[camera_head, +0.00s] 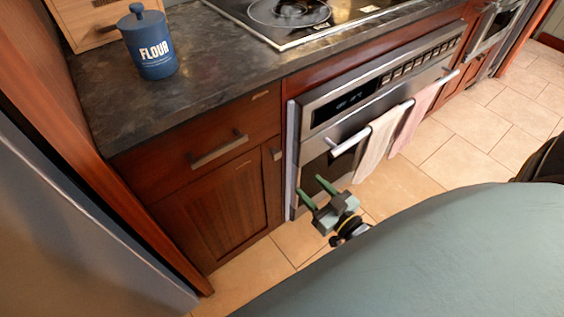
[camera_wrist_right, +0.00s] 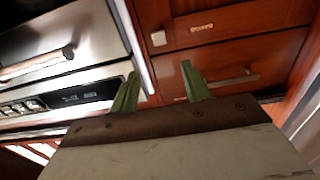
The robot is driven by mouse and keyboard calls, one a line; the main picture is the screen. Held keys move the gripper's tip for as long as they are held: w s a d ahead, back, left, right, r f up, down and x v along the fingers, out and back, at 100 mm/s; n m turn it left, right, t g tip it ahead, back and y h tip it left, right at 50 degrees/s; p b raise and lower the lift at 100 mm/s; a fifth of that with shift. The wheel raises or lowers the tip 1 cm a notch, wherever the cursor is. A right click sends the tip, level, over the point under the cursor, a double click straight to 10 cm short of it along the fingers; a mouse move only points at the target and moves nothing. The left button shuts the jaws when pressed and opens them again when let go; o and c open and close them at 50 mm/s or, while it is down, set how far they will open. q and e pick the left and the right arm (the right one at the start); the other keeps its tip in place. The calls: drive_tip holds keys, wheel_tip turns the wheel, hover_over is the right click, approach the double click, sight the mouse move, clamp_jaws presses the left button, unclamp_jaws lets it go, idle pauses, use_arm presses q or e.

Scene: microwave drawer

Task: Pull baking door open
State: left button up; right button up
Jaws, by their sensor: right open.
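The oven with its baking door (camera_head: 316,170) is set in the red-brown cabinets in the head view, and the door looks closed. Its silver bar handle (camera_head: 348,144) runs along the upper front, with two towels hanging over it. My right gripper (camera_head: 309,184) is open and empty, in front of the door's lower left part, below the handle's left end and apart from it. In the right wrist view, the open green fingers (camera_wrist_right: 159,70) point toward the cabinet front, and the oven handle (camera_wrist_right: 36,62) lies left of them. My left gripper is not in view.
A pale towel (camera_head: 378,138) and a pink towel (camera_head: 414,116) cover part of the handle. A wooden cabinet with a drawer handle (camera_head: 217,151) stands left of the oven. A blue flour canister (camera_head: 149,48) and a cooktop (camera_head: 300,18) are on the dark counter (camera_head: 210,75). Tiled floor (camera_head: 440,165) lies in front.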

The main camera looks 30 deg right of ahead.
sight(278, 155)
drive_tip(key=w+b, duration=0.1)
drive_tip(key=w, duration=0.3)
drive_tip(key=w+b, duration=0.1)
drive_tip(key=w, duration=0.2)
drive_tip(key=w+a+b, duration=0.1)
drive_tip(key=w, duration=0.3)
drive_tip(key=shift+w, duration=0.35)
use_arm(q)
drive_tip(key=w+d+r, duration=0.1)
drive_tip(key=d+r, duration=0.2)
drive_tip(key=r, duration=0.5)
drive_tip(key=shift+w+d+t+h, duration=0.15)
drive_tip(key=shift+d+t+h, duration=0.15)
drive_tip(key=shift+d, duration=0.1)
use_arm(e)
drive_tip(key=shift+w, duration=0.6)
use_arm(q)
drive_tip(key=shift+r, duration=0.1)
use_arm(e)
drive_tip(key=shift+c, duration=0.5)
clamp_jaws()
